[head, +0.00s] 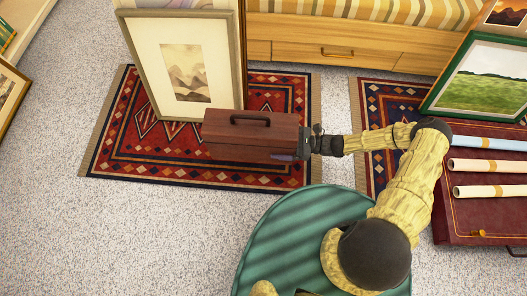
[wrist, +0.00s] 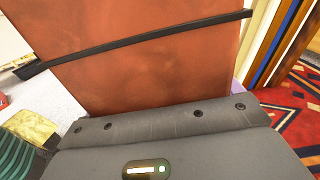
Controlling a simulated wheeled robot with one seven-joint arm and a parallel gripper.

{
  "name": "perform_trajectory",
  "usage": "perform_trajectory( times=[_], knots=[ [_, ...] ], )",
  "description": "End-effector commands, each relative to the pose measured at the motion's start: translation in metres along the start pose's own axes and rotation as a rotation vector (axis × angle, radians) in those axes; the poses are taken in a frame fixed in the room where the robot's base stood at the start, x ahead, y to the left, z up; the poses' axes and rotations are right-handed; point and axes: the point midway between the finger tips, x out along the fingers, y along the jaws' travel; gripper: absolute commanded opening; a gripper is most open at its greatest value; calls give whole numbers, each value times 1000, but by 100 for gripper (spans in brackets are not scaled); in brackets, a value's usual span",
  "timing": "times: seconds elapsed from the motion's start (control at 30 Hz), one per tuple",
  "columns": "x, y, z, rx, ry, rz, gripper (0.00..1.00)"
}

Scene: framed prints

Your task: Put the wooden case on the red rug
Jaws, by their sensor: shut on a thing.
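The wooden case (head: 240,137) is a reddish-brown box with a dark handle on top. In the head view it is over the right part of the red rug (head: 150,170), in front of a framed print. My gripper (head: 303,142) is shut on the case's right end. I cannot tell whether the case's underside touches the rug. In the wrist view the case (wrist: 140,75) fills the upper middle, crossed by a black strip, and the patterned rug (wrist: 295,110) shows at the right. The fingertips are hidden there.
A large framed mountain print (head: 185,70) stands on the rug right behind the case. A wooden drawer bench (head: 375,58) is at the back. A second patterned rug (head: 372,110) lies to the right, beside a dark red chest (head: 480,215) bearing rolled papers. Speckled floor (head: 120,235) is clear at front left.

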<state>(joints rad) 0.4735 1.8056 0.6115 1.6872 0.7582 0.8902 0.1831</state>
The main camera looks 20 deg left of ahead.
Motion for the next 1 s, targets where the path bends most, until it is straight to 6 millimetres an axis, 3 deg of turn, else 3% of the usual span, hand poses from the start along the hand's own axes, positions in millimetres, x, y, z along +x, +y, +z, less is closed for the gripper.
perform_trajectory(
  times=[0.3, 0.77, 1.0],
  knots=[
    [1, 0, -48, -1, -6, 1, 29],
    [1, 0, -55, -1, -8, 1, 29],
    [1, 0, -80, -1, -7, 0, 29]
  ],
)
